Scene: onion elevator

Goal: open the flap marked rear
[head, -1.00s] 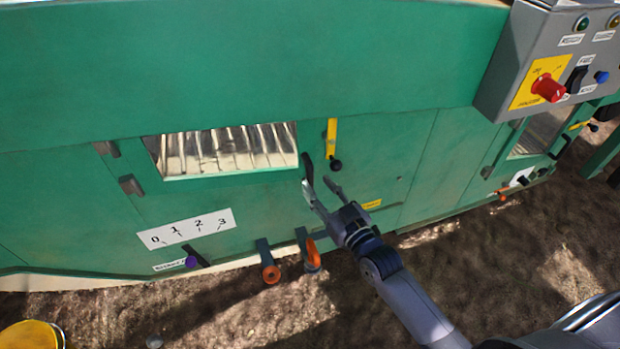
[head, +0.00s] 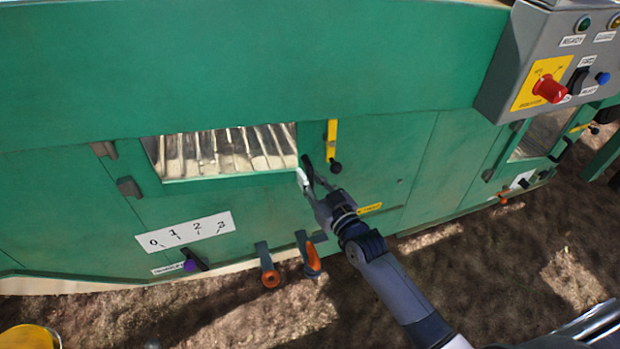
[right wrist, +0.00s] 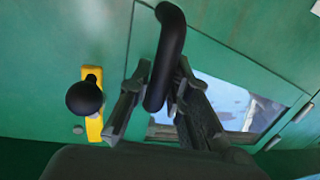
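A green flap with a window (head: 180,200) is in the machine's side, level with the green panels around it. At its right edge is a black bar handle (right wrist: 168,50), large in the right wrist view and partly hidden in the head view. My right gripper (head: 308,180) is at this handle. In the right wrist view its fingers (right wrist: 163,92) are spread on either side of the handle; a firm grip is not visible. A yellow latch (head: 332,135) with a black knob (right wrist: 84,98) is beside the handle. Small labels are unreadable. My left gripper is out of view.
A grey control box (head: 545,60) with a red knob sticks out at upper right. Another windowed flap (head: 530,140) is farther right. A 0-to-3 scale (head: 185,232) and two orange-ended parts (head: 270,278) are low on the machine. A yellow bucket (head: 28,338) stands at lower left.

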